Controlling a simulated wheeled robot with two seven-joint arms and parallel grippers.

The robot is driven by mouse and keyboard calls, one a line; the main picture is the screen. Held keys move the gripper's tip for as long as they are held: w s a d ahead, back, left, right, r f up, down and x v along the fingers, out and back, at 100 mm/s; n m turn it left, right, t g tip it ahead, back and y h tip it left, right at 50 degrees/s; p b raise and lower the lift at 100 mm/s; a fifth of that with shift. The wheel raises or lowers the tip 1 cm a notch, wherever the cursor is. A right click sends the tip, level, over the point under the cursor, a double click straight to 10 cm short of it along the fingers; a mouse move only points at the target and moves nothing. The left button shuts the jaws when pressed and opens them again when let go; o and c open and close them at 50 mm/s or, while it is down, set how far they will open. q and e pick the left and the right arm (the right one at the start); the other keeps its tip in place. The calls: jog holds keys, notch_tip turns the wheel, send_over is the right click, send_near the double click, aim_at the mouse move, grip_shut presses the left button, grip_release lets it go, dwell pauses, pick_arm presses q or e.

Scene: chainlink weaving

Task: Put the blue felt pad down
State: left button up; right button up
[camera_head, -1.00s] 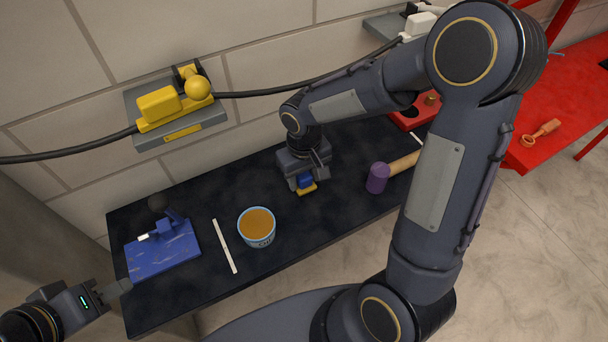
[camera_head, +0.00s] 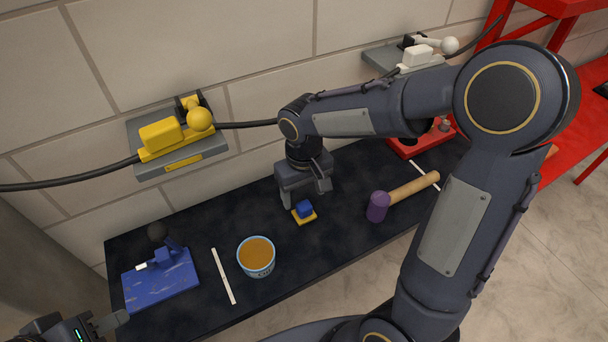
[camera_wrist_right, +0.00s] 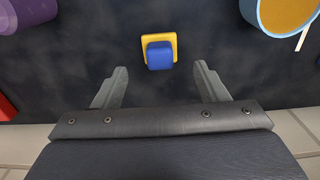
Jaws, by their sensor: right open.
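The blue felt pad (camera_head: 304,208) sits with its yellow base on the dark bench top, near the middle. The right wrist view shows the blue block (camera_wrist_right: 159,55) on its yellow square (camera_wrist_right: 146,42), beyond and between my right fingertips, apart from both. My right gripper (camera_head: 305,198) is open and empty, just behind the pad; it also shows in the right wrist view (camera_wrist_right: 160,78). My left gripper (camera_head: 112,322) is at the lower left, partly cut off by the frame, and holds nothing that I can see.
A tin of orange-brown contents (camera_head: 256,257) stands left of the pad, beside a white strip (camera_head: 223,276). A purple-headed mallet (camera_head: 378,206) lies to the right. A blue clamp plate (camera_head: 160,283) is at the left end. Yellow (camera_head: 170,138) and white switches sit on the wall.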

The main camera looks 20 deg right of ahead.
notch_tip(320, 180, up, 6)
jog(key=r, duration=0.1)
jog(key=s+d+r+m+t+y, duration=0.1)
jog(key=s+d+r+t+y, duration=0.1)
jog(key=s, duration=0.7)
jog(key=shift+d, duration=0.5)
jog(key=s+t, duration=0.1)
jog(key=s, duration=0.1)
jog(key=s+m+t+y, duration=0.1)
jog(key=s, duration=0.2)
jog(key=s+a+f+t, duration=0.1)
jog(key=s, duration=0.1)
jog(key=shift+s+m+t+y, duration=0.25)
jog(key=shift+m+t+y, duration=0.05)
jog(key=shift+y, duration=0.1)
jog(key=m+g+b, duration=0.4)
jog(key=m+g, duration=0.2)
jog(key=m, duration=0.9)
send_over(306, 204)
jog(key=d, duration=0.2)
jog(key=shift+y, duration=0.4)
jog(key=f, duration=0.8)
jog(key=shift+w, duration=0.3)
jog(key=x, duration=0.6)
jog(key=shift+s+a+f, duration=0.1)
jog(key=shift+s+f, duration=0.1)
jog(key=shift+f, duration=0.15)
